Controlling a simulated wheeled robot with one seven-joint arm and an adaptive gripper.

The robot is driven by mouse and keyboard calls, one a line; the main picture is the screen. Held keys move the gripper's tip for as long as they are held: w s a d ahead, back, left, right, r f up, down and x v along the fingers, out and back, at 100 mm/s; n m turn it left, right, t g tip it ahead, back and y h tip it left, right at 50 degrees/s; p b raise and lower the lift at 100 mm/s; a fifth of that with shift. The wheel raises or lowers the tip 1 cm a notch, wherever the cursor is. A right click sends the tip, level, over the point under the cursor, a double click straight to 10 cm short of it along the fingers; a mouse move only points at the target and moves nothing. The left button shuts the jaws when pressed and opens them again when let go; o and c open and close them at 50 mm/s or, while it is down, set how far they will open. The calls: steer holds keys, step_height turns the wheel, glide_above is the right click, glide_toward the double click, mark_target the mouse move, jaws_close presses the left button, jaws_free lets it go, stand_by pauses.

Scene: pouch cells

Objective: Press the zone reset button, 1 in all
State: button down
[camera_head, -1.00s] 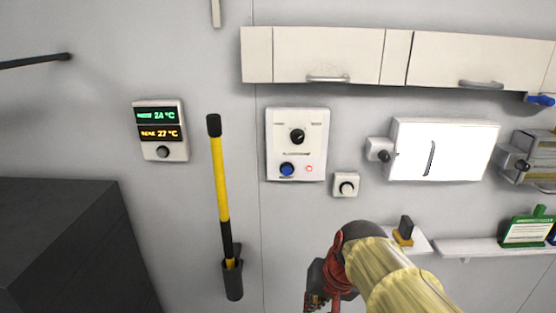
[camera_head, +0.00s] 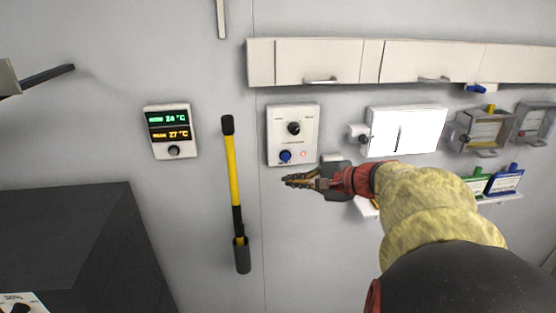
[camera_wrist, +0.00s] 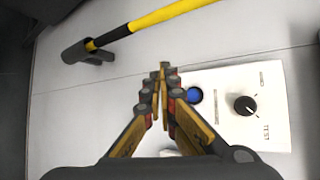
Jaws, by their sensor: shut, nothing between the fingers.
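A white wall panel (camera_head: 292,115) carries a round blue button (camera_head: 285,156) at its lower left, a black knob (camera_head: 294,128) above and a small red light (camera_head: 304,154) to the right. My gripper (camera_head: 287,181) is shut and empty, just below the panel and blue button in the head view, pointing left. In the wrist view, my gripper's closed fingertips (camera_wrist: 160,72) are left of the blue button (camera_wrist: 194,95), apart from it in the picture. The red light is not visible there.
A yellow and black pole (camera_head: 233,170) hangs in a holder left of the panel. A thermostat display (camera_head: 171,130) is farther left. Cabinets (camera_head: 320,63) run above. A small white box (camera_head: 332,158) is partly hidden behind my gripper. A bright white box (camera_head: 405,130) is right.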

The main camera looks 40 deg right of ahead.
mark_target(287, 160)
steer(key=shift+w, duration=0.15)
steer(key=shift+w+d+p, duration=0.2)
steer(key=shift+w+d, duration=0.55)
steer(key=shift+w, duration=0.5)
steer(key=shift+w+d+p, duration=0.25)
steer(key=shift+w+d, duration=0.55)
steer(key=shift+w, duration=0.4)
steer(key=shift+w+d+p, duration=0.2)
steer(key=shift+w+d, duration=0.55)
steer(key=shift+w, duration=0.5)
steer(key=shift+w, duration=0.1)
steer(key=shift+w+d, duration=0.2)
steer(key=shift+w, duration=0.05)
steer(key=shift+w+d+b, duration=0.3)
steer(key=shift+w+b, duration=0.05)
steer(key=shift+w, duration=0.05)
steer(key=shift+s, duration=0.1)
steer(key=shift+s+a+b, duration=0.5)
steer(key=shift+s, duration=0.2)
